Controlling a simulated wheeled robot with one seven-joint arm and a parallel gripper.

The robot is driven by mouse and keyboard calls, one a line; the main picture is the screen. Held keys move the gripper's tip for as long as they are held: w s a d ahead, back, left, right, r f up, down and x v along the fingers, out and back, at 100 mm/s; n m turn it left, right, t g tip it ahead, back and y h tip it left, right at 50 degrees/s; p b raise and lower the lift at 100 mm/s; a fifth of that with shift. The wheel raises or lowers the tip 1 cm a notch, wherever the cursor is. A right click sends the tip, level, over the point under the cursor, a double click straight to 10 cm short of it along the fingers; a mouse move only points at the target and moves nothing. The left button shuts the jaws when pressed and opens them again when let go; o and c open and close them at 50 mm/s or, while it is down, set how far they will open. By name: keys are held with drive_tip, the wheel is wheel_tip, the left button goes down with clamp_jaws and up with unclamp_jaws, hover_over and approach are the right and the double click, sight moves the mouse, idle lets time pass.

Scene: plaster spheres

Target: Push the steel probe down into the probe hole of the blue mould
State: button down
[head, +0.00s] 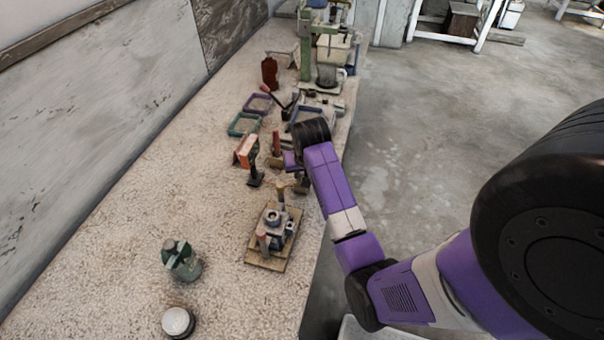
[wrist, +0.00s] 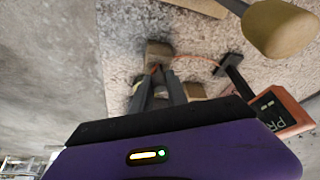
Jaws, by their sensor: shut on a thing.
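The blue mould (head: 275,226) stands on a wooden board (head: 255,259) on the bench, with a round opening on top; I cannot make out the probe hole. My gripper (wrist: 160,82) is beyond the board, low over the bench near its right edge. It is shut on what appears to be the steel probe, mostly hidden between the fingers. A thin orange cable (wrist: 205,63) runs from there towards an orange meter (wrist: 290,110). A small wooden block (wrist: 158,52) is just by the fingertips. The meter (head: 246,150) also shows in the head view.
A tan rounded knob (wrist: 280,28) rises close to the wrist camera. A green jar (head: 182,262) and a pale round tin (head: 178,322) stand at the near left. Trays (head: 243,124) and a green press (head: 305,45) stand farther back.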

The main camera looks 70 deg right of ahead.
wheel_tip(320, 180, up, 20)
drive_tip(key=shift+d, duration=0.2)
idle(0.6)
drive_tip(key=shift+a+f, duration=0.1)
